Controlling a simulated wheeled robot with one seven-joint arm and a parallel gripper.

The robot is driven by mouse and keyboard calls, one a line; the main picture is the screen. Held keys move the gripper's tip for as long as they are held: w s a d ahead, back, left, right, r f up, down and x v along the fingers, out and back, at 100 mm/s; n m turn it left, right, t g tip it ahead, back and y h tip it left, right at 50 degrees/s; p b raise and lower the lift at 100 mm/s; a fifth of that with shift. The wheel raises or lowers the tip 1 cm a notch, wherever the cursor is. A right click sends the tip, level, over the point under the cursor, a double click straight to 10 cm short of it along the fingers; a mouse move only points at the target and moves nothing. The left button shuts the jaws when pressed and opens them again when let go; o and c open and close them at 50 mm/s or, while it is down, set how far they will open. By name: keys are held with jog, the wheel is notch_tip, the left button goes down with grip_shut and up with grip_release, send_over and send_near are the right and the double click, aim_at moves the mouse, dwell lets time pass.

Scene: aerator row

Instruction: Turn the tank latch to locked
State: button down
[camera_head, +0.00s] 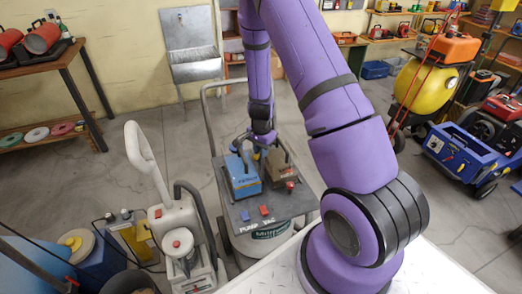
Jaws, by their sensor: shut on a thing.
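My gripper (260,147) is at the end of the purple arm, low over the rear part of a dark-topped machine (235,215) marked "PUMP" and "VAC". It is shut on a small part there, which I take to be the tank latch; the jaws mostly hide it, so its angle cannot be read. A blue box (242,178) stands on the machine's top, just left of and below the gripper. A brown-grey block (282,168) stands to the right of it.
Two red switches (264,210) sit on the machine's front panel. A grey push handle (203,115) rises at its left. A white floor machine (175,225) stands close on the left. A blue cart (460,150) and yellow tank (427,88) are far right. Grey floor between is clear.

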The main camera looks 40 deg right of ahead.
jog(key=m, duration=0.5)
jog(key=shift+m, duration=0.3)
dwell(0.4)
jog(key=c, duration=1)
grip_release()
jog(key=shift+c, duration=0.2)
notch_tip(320, 180, up, 11)
